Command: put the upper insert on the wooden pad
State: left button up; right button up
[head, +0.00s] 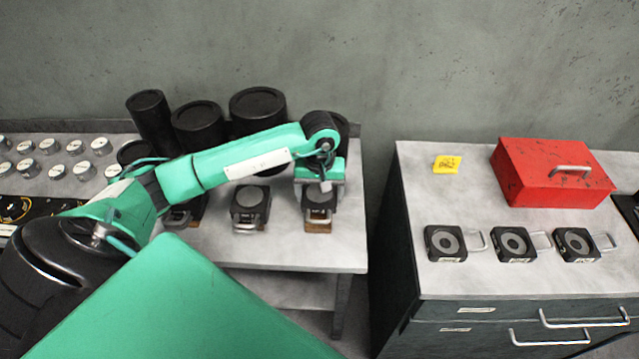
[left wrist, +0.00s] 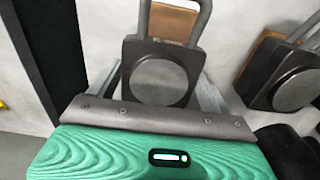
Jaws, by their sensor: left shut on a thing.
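The upper insert, a dark square block with a round grey face and a metal loop handle, is at the right end of the left table in the head view (head: 320,197). It also shows in the left wrist view (left wrist: 158,80). My left gripper (head: 319,190) is shut on it, with a finger at each side of the block. The wooden pad (head: 318,228) shows beneath the insert and its handle, and in the left wrist view (left wrist: 172,22) behind the handle. The insert covers most of the pad; I cannot tell whether they touch. My right gripper is not in view.
Similar dark blocks stand beside it on the table, one close to its left (head: 250,203). Black cylinders (head: 258,108) stand behind. A cabinet (head: 470,275) at right, across a gap, bears three blocks with handles, a red box (head: 550,175) and a yellow note (head: 447,164).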

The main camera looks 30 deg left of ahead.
pick_arm(q)
jog(key=shift+f, duration=0.75)
jog(key=shift+f, duration=0.15)
jog(key=o, duration=2)
jog(key=shift+c, duration=0.2)
jog(key=shift+s, duration=0.1)
